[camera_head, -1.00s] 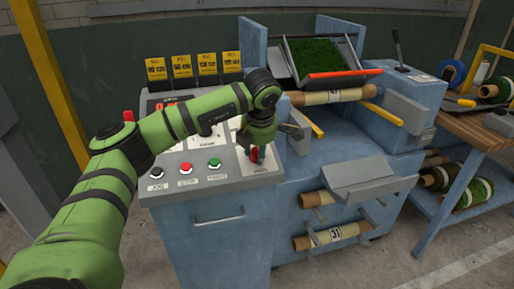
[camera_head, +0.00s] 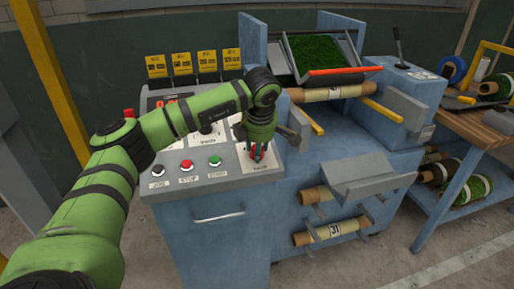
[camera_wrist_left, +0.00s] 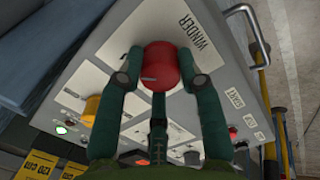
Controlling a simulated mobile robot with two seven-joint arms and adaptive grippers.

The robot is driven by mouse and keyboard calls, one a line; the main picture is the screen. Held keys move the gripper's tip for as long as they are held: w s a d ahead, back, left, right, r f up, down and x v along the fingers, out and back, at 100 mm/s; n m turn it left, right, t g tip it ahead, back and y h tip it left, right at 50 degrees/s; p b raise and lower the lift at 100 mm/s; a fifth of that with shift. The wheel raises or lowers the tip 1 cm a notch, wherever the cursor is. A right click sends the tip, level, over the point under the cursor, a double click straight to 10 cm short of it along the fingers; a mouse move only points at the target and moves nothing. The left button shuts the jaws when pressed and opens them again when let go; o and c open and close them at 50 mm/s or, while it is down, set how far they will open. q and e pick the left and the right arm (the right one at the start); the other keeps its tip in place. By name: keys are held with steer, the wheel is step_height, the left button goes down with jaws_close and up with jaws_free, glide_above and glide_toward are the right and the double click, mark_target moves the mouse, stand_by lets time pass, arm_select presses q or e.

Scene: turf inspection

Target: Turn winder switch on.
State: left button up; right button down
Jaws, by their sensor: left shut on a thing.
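The red winder switch knob (camera_head: 257,154) is on the right part of the sloped grey control panel (camera_head: 228,172). My left gripper (camera_head: 257,149) is over it, pointing down, and partly hides it in the head view. Which way the knob is set is hard to tell. My right gripper is not in view.
Black, red (camera_head: 186,165) and green (camera_head: 215,161) buttons line the panel's front edge. Yellow cards (camera_head: 182,63) stand along its back. A turf tray (camera_head: 318,55) and rolls are to the right. A bench with rolls (camera_head: 497,86) stands at far right.

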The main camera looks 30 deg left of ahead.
arm_select(q)
steer(key=o, duration=1.1)
steer(key=shift+w+d, duration=0.1)
steer(key=shift+d, duration=0.05)
steer(key=shift+o, duration=0.2)
steer(key=shift+r, duration=0.15)
steer(key=v, duration=1.1)
steer(key=shift+r, duration=0.4)
steer(key=shift+d, duration=0.2)
